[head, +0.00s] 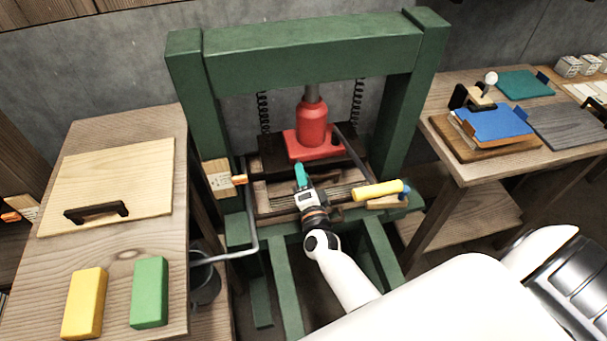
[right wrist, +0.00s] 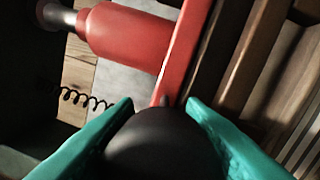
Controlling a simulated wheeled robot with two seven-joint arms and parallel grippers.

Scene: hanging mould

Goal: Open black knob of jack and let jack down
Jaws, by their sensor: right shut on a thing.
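The red jack (head: 312,128) stands upright on its red base under the green press frame, and its ram reaches up to the top beam. In the right wrist view the jack (right wrist: 125,38) lies sideways. My right gripper (head: 300,172) is at the near left edge of the jack's base. In the right wrist view its teal fingers (right wrist: 162,108) are on both sides of the black knob (right wrist: 158,145), shut on it. The knob is hidden by the gripper in the head view. My left gripper is not in view.
The green press frame (head: 310,62) surrounds the jack, with coil springs either side. A grey bent bar (head: 250,215) is at left and a yellow handle (head: 378,190) at right. A wooden table (head: 150,255) stands left, another bench (head: 450,95) right.

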